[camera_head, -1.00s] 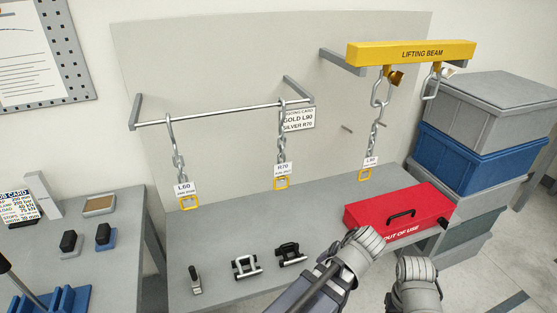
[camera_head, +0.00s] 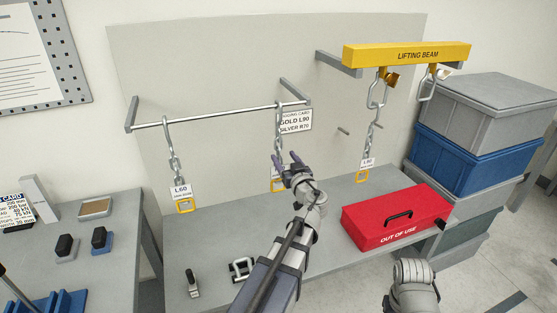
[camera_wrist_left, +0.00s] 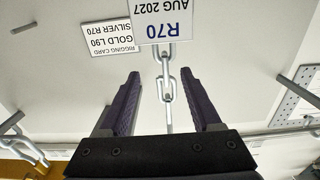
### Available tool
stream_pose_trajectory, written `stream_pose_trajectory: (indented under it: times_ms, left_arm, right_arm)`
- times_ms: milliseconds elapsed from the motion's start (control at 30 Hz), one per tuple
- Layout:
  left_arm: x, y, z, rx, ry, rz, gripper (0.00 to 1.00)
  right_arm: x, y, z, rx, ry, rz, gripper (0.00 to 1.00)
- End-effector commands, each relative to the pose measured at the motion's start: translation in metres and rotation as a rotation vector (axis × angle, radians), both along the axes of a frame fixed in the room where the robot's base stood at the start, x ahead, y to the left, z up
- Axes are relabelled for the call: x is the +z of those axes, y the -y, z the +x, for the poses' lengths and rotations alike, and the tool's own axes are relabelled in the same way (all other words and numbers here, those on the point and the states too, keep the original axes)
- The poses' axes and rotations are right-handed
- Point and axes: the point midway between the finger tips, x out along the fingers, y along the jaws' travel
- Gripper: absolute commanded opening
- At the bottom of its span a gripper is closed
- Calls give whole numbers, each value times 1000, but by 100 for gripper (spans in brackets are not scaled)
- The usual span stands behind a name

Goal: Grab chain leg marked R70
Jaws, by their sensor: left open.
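The chain leg R70 (camera_head: 279,130) hangs from the right end of the wall rail, with its white tag partly hidden behind my left gripper (camera_head: 287,160). In the left wrist view, which is upside down, the R70 tag (camera_wrist_left: 162,22) and its silver chain links (camera_wrist_left: 165,86) show. The chain lines up between the two dark fingers of my left gripper (camera_wrist_left: 160,77). The fingers are open and not closed on it. A yellow ring (camera_head: 277,186) hangs below the tag. My right gripper's fingers do not show; only part of that arm is at the lower right.
Chain L60 (camera_head: 174,160) hangs at the rail's left end. Chain L90 (camera_head: 371,135) hangs under the yellow lifting beam (camera_head: 405,55). A rigging card (camera_head: 296,121) is behind R70. A red "out of use" box (camera_head: 397,215) sits on the grey bench (camera_head: 215,235).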

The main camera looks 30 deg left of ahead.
Motion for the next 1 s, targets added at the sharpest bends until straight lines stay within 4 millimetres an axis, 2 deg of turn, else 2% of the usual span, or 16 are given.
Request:
stream_pose_trajectory:
  times_ms: [133, 367, 700, 967, 1000]
  left_arm:
    - [-1, -13, 11, 2, -1, -1, 65]
    - [-3, -19, 14, 2, -1, 0, 65]
    - [-8, -56, 38, 3, -1, 0, 65]
    - [-8, -58, 39, 1, -1, 0, 65]
    - [-8, -58, 39, 1, -1, 0, 60]
  right_arm:
    - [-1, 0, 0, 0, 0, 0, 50]
    - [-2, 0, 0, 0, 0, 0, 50]
    - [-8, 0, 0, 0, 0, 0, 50]
    - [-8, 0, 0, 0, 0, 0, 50]
    - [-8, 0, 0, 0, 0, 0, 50]
